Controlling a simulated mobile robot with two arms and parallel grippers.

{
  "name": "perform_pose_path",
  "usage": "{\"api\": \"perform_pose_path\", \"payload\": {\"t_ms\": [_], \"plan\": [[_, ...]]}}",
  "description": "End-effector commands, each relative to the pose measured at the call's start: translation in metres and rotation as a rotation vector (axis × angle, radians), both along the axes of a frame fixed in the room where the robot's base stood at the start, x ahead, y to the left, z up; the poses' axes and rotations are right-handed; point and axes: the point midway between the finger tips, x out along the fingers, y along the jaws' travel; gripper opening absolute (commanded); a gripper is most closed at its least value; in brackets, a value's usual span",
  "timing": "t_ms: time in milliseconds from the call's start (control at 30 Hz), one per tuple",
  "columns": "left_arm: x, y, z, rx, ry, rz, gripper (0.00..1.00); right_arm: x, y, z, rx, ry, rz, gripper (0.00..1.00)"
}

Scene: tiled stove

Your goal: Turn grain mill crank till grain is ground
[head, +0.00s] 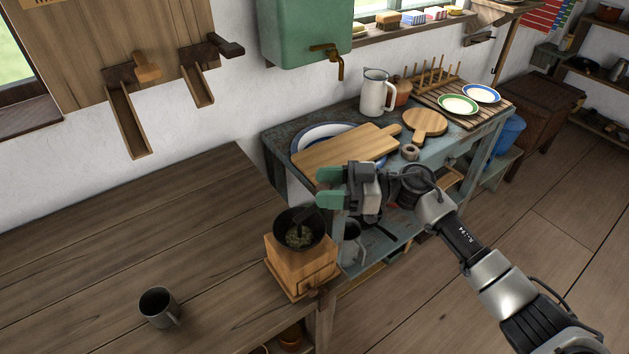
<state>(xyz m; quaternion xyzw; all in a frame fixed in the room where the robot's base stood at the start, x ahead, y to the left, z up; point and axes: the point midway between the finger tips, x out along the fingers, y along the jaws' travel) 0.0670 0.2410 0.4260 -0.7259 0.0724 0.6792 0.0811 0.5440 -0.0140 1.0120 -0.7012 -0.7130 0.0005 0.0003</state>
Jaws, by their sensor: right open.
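The grain mill (288,268) is a wooden box with a dark bowl-shaped hopper on top, standing at the right end of the wooden counter. Grain (299,237) shows inside the hopper. A dark crank bar (305,217) lies across the top of the hopper; its outer end is hard to make out near my gripper. My right gripper (328,187) has green fingertips and is open, just above and to the right of the hopper. Nothing shows held between its fingers. My left gripper is not in view.
A grey mug (158,306) stands on the counter (110,250), left of the mill; the counter around it is clear. Behind my right gripper, a bluish bench carries a cutting board (345,151), a round board (425,122), a white jug (375,95) and plates.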

Motion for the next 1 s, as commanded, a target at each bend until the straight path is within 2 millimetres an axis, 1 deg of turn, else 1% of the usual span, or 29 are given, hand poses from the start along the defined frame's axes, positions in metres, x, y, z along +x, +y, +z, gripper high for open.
{"api": "perform_pose_path", "payload": {"t_ms": [33,100,233,533,700,867,900,1000], "plan": [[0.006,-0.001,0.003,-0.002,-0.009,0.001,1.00,0.000,0.008,0.001,0.002,0.001,0.001,0.54],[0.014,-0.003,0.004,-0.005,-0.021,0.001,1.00,0.000,0.016,0.001,0.002,0.001,0.001,0.54],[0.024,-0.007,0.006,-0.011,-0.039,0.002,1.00,0.000,0.024,0.000,0.001,0.000,0.000,0.54],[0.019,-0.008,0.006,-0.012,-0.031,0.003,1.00,0.000,0.026,0.000,0.001,0.000,-0.001,0.54],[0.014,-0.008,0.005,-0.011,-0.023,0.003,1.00,0.000,0.025,0.000,0.001,0.000,-0.001,0.28],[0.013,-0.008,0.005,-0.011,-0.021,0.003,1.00,0.000,0.025,0.000,0.001,0.000,-0.001,0.03],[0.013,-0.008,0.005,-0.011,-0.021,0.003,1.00,0.000,0.025,0.000,0.001,0.000,-0.001,0.00],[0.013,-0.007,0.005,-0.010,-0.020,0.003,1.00,0.000,0.025,0.000,0.001,0.000,-0.001,0.00]]}}
